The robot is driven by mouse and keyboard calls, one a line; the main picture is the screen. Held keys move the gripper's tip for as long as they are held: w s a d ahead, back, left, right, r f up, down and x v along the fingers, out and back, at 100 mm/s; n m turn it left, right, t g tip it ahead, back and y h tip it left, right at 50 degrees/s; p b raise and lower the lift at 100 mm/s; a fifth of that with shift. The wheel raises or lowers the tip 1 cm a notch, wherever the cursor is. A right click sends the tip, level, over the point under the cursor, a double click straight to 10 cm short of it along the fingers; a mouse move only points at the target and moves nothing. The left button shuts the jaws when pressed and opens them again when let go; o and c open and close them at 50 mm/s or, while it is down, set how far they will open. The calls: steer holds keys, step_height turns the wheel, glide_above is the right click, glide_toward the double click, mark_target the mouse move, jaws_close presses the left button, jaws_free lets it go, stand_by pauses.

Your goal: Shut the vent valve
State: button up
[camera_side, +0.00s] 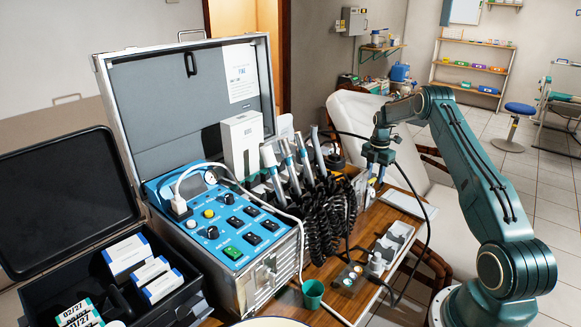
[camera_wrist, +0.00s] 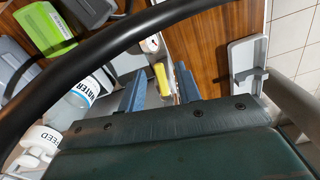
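A yellow handle (camera_wrist: 161,79), which looks like the lever of the vent valve, shows in the wrist view beside a small round gauge (camera_wrist: 150,44). No label on it can be read. My gripper (camera_wrist: 160,70) has its two blue fingers apart. The yellow handle appears in the gap between them, with space on both sides; I cannot tell its depth relative to the fingertips. In the side view my gripper (camera_side: 377,165) points down behind the coiled hoses, at the right end of the table.
A bottle labelled WATER (camera_wrist: 78,100) and a white lettered part (camera_wrist: 40,141) stand left of my fingers. A black hose (camera_wrist: 100,48) arcs across the wrist view. A grey tray (camera_wrist: 246,65) lies right. In the side view, black coiled hoses (camera_side: 325,215) stand close by.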

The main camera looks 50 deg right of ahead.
jaws_close()
steer(key=shift+s+m, duration=0.15)
steer(key=shift+m, duration=0.15)
steer(key=shift+s+a+r+m, duration=0.1)
steer(key=shift+s+a+m, duration=0.5)
steer(key=shift+m, duration=1.95)
steer(key=shift+s+a+f+m, duration=0.1)
steer(key=shift+s+a+m, duration=0.45)
steer(key=shift+m, duration=2.05)
steer(key=shift+s+a+r+m, duration=0.1)
steer(key=shift+s+a+m, duration=0.5)
steer(key=shift+m, duration=1.95)
steer(key=shift+w+a, duration=0.25)
steer(key=shift+w, duration=0.05)
